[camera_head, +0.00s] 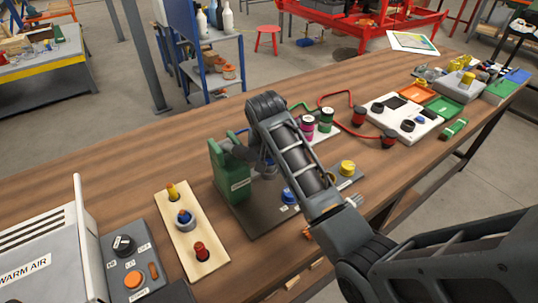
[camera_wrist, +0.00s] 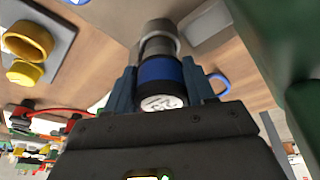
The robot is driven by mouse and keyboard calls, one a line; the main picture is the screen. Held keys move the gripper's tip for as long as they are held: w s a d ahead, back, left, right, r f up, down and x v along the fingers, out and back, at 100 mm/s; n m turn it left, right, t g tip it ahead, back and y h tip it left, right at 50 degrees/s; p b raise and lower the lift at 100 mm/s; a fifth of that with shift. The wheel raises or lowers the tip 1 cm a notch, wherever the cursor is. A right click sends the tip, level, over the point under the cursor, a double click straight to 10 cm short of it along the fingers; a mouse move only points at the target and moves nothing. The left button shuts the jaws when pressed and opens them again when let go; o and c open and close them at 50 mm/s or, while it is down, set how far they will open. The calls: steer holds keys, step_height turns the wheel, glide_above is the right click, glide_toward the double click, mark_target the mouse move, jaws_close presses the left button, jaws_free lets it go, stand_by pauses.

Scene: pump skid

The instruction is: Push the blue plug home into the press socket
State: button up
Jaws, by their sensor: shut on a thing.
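My gripper (camera_wrist: 163,88) is shut on a blue cylinder (camera_wrist: 160,72), which looks like the blue plug. Its near end is pale with dark markings. A grey metal cylinder (camera_wrist: 158,38) lines up with its far end; I cannot tell whether this is the socket or how deep the plug sits. The green press (camera_head: 232,172) stands on a dark base plate (camera_head: 255,218) in the head view, right beside my gripper. In that view my arm hides the jaws and most of the socket area. Green press metal (camera_wrist: 285,45) also fills the right side of the wrist view.
A blue knob (camera_head: 288,195) and a yellow knob (camera_head: 347,168) stand near the base plate. A pale board (camera_head: 208,252) with yellow, blue and red pieces lies to the left. Spools (camera_head: 326,120) and a white panel (camera_head: 403,117) are beyond. Bare bench lies behind the press.

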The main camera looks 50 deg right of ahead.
steer(key=shift+f, duration=0.75)
steer(key=o, duration=1.5)
steer(key=shift+c, duration=0.2)
